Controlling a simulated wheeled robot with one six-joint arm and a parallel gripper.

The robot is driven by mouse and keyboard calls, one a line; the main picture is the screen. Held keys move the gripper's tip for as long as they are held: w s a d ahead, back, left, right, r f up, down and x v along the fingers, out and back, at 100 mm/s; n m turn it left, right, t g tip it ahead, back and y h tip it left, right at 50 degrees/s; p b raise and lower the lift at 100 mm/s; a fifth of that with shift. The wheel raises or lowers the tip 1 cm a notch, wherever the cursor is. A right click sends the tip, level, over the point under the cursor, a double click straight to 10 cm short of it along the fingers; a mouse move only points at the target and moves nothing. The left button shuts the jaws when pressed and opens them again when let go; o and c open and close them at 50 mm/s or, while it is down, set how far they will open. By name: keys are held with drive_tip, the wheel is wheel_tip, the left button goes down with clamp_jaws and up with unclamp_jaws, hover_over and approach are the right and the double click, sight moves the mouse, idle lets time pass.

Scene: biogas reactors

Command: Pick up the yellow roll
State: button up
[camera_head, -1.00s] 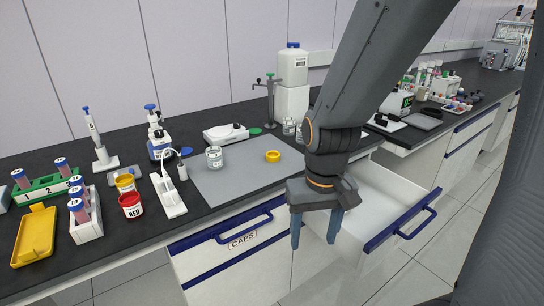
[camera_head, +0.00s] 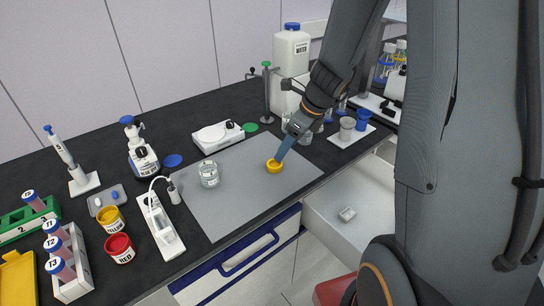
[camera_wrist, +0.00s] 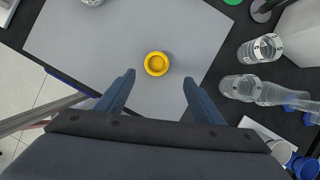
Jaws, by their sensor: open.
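The yellow roll (camera_head: 274,166) is a small ring-shaped piece lying on the grey mat (camera_head: 226,205) on the black bench. In the wrist view the yellow roll (camera_wrist: 157,63) lies ahead of my fingertips, roughly midway between their lines. My gripper (camera_wrist: 158,78) is open and empty, with its two blue fingers spread wide. In the head view my gripper (camera_head: 281,152) is over the right part of the mat, and a finger overlaps the roll in the picture. Whether it touches cannot be told there; the wrist view shows the roll apart from both fingers.
A glass beaker (camera_head: 209,174) stands on the mat left of the roll. Clear glassware (camera_wrist: 260,50) stands right of the mat. A white scale (camera_head: 217,136) and a white canister (camera_head: 291,55) are behind. An open drawer (camera_head: 345,192) is below the bench at right.

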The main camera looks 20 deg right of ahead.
sight(276, 163)
drive_tip(key=x, duration=0.7)
drive_tip(key=shift+a+f, duration=0.25)
drive_tip(key=shift+a, duration=0.2)
drive_tip(key=c, duration=1.1)
